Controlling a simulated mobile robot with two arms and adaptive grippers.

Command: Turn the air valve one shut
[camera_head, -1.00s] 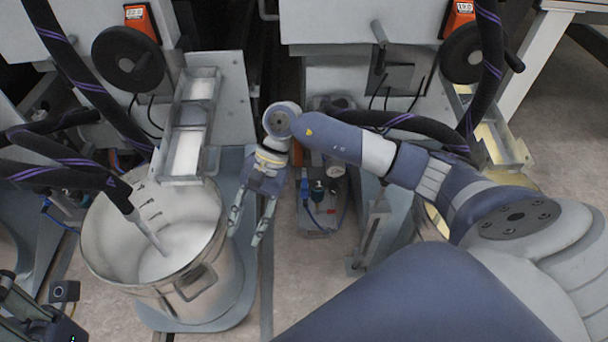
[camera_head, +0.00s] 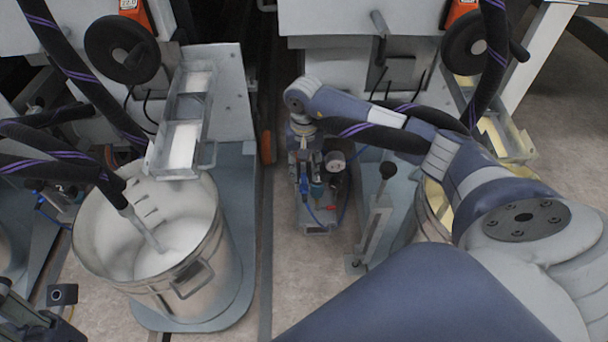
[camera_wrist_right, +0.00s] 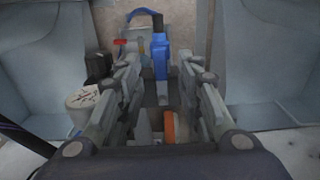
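The air valve assembly (camera_head: 316,196) stands low between the two machines, with blue, black and red parts and a round gauge (camera_head: 335,161). My right gripper (camera_head: 304,166) is above its back part, pointing down. In the right wrist view the fingers of my right gripper (camera_wrist_right: 163,95) are open, one on each side. A blue valve part (camera_wrist_right: 160,57) shows between and beyond them, and the white gauge (camera_wrist_right: 82,97) is left of the left finger. Contact cannot be told. Which part is valve one is unclear. A dark part of my left gripper (camera_head: 28,318) shows at bottom left, its fingers unclear.
A post with a black knob (camera_head: 376,215) stands right of the valves. Black hoses hang close by. Floor is clear in front.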

